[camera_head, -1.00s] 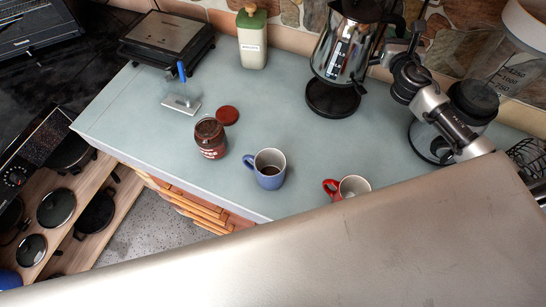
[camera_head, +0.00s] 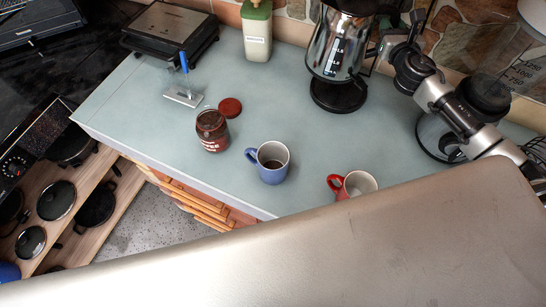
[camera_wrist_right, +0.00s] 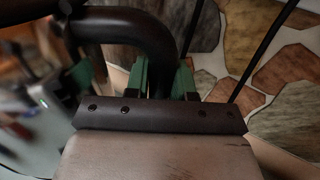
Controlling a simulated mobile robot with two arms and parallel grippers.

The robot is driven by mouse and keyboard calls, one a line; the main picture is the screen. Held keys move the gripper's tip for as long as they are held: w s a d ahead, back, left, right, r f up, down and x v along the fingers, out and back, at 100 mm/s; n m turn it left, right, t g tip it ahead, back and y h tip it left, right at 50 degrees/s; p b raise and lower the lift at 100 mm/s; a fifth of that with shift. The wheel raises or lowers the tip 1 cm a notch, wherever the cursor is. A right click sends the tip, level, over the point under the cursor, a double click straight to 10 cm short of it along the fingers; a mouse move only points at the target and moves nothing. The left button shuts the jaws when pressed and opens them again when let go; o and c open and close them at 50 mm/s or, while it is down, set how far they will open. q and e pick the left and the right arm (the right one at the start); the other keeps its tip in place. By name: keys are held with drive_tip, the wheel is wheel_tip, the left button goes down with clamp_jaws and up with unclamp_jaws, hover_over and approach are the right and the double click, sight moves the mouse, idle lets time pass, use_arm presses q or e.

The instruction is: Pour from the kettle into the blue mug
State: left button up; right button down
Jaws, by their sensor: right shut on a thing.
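The silver kettle (camera_head: 333,48) with a black handle is at the top of the head view, over its round black base (camera_head: 338,95). I cannot tell whether a gap lies between them. My right gripper (camera_head: 397,22) is at the kettle's handle, right of its body. In the right wrist view its green fingers (camera_wrist_right: 168,80) are shut on the thick black handle (camera_wrist_right: 135,27). The blue mug (camera_head: 272,170) stands upright nearer the front, left of and below the kettle, with something dark inside. My left gripper is not in view.
A red mug (camera_head: 352,186) stands right of the blue mug. A brown jar (camera_head: 212,130) and its red lid (camera_head: 230,107) are to the left. A green-topped container (camera_head: 257,35) and a grill (camera_head: 170,33) stand at the back. Clear counter lies between kettle and blue mug.

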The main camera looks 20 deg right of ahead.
sight(309, 47)
drive_tip(key=w+a+f+n+y+b, duration=0.1)
drive_tip(key=a+n+y+b, duration=0.1)
drive_tip(key=a+y, duration=0.1)
drive_tip(key=w+a+f+n+y+b, duration=0.1)
drive_tip(key=w+a+n+y+b, duration=0.1)
drive_tip(key=a+y+b, duration=0.1)
drive_tip(key=w+a+f+n+y+b, duration=0.1)
drive_tip(key=w+a+n+y+b, duration=0.1)
drive_tip(key=a+n+y+b, duration=0.1)
drive_tip(key=shift+a+f+g+y, duration=0.15)
drive_tip(key=shift+a+g+y, duration=0.25)
drive_tip(key=shift+a+y, duration=0.2)
drive_tip(key=a+f+n+g+y+b, duration=0.1)
drive_tip(key=a+y+b, duration=0.1)
drive_tip(key=a+f+n+g+y+b, duration=0.1)
drive_tip(key=a+n+g+y+b, duration=0.1)
drive_tip(key=a+f+n+g+y+b, duration=0.1)
drive_tip(key=a+n+y+b, duration=0.1)
drive_tip(key=b, duration=0.1)
drive_tip(key=shift+w+a+f+y, duration=0.1)
drive_tip(key=shift+w+a+y, duration=0.05)
drive_tip(key=shift+a+y, duration=0.2)
drive_tip(key=shift+s+a+f+n+g+y+b, duration=0.2)
drive_tip(key=shift+a+n+g+y+b, duration=0.25)
drive_tip(key=shift+n+g, duration=0.15)
drive_tip(key=shift+s+a+f+n+g+y+b, duration=0.1)
drive_tip(key=shift+a+f+n+g+y+b, duration=0.1)
drive_tip(key=shift+a+n+g+y+b, duration=0.25)
drive_tip(key=shift+r+h, duration=0.1)
drive_tip(key=shift+h, duration=0.15)
